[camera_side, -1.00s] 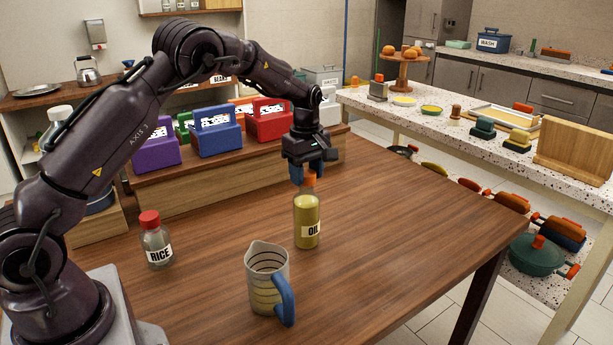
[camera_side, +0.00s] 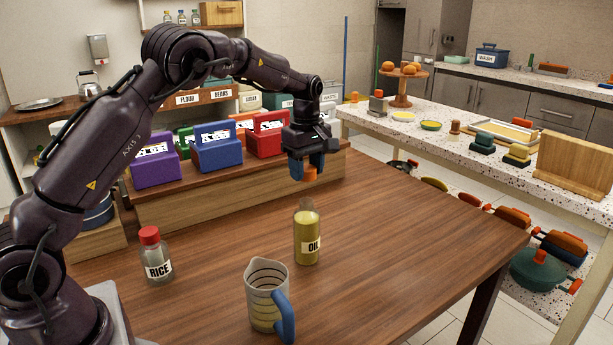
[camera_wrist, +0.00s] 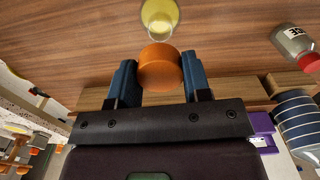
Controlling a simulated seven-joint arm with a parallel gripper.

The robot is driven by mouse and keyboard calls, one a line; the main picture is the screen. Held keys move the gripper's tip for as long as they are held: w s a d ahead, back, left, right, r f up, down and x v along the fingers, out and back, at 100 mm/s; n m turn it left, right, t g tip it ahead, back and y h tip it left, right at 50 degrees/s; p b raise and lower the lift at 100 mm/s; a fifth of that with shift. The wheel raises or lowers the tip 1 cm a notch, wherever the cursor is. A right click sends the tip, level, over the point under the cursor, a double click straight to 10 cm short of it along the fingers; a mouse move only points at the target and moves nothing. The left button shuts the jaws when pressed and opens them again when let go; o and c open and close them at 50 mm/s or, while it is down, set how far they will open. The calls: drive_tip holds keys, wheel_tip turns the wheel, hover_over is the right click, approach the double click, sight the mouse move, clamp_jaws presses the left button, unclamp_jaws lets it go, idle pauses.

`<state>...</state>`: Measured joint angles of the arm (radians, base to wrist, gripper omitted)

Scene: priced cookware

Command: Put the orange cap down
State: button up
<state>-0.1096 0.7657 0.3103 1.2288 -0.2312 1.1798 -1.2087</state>
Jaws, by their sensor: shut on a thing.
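My gripper (camera_side: 308,172) is shut on the orange cap (camera_side: 310,174), holding it in the air above the table, behind and above the oil bottle. In the wrist view the cap (camera_wrist: 160,68) sits between the two blue fingers. The oil bottle (camera_side: 307,238), labelled OIL, stands upright and uncapped on the wooden table (camera_side: 400,250). Its open top (camera_wrist: 160,17) shows just beyond the cap in the wrist view, apart from it.
A measuring jug (camera_side: 265,295) with a blue handle stands at the front. A red-capped rice jar (camera_side: 155,258) stands at the left. Coloured boxes (camera_side: 217,147) line a raised shelf at the back. The table's right side is clear.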

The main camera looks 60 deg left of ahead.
drive_tip(key=shift+r, duration=0.2)
drive_tip(key=shift+w+d+r, duration=0.1)
drive_tip(key=shift+d+r, duration=0.05)
drive_tip(key=shift+r, duration=0.1)
drive_tip(key=shift+s+r, duration=0.25)
drive_tip(key=shift+s, duration=0.25)
drive_tip(key=shift+s+r, duration=0.25)
drive_tip(key=shift+s, duration=0.2)
drive_tip(key=s+d+f+n, duration=0.1)
drive_tip(key=s+f+n, duration=0.45)
drive_tip(key=s, duration=0.75)
drive_tip(key=s+d+f+n, duration=0.1)
drive_tip(key=s+f+n, duration=0.4)
drive_tip(key=s, duration=0.8)
hover_over(238, 269)
drive_tip(key=shift+m, duration=0.35)
drive_tip(key=f, duration=1)
drive_tip(key=shift+s+d+f, duration=0.1)
drive_tip(key=shift+s, duration=0.15)
drive_tip(key=shift+w+f, duration=0.15)
drive_tip(key=shift+f, duration=0.8)
drive_tip(key=shift+w+f, duration=0.1)
drive_tip(key=shift+f, duration=0.8)
drive_tip(key=shift+f, duration=0.1)
